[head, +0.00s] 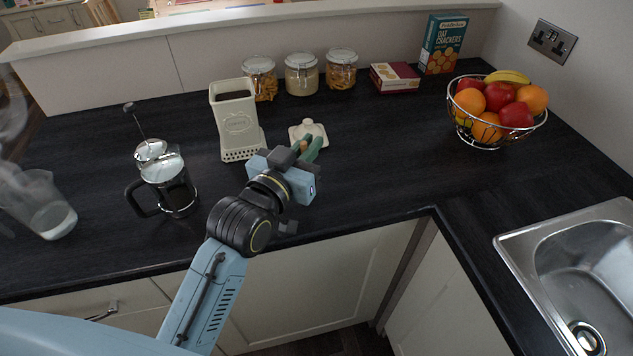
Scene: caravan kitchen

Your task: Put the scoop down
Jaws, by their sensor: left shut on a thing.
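My left gripper (301,148) is over the worktop near the middle of the head view. I cannot tell whether the scoop touches the worktop. A cream canister (238,126) stands open to the left of the gripper, with dark contents near its top. Its cream lid (308,128) lies on the worktop just behind the gripper. My right gripper is not in view.
A cafetière (168,183) and a clear jug (48,207) stand to the left. Several jars (301,76), a red box (394,80) and a cracker box (441,46) line the back. A fruit basket (497,134) and sink (510,243) are right. The worktop (390,160) between gripper and basket is clear.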

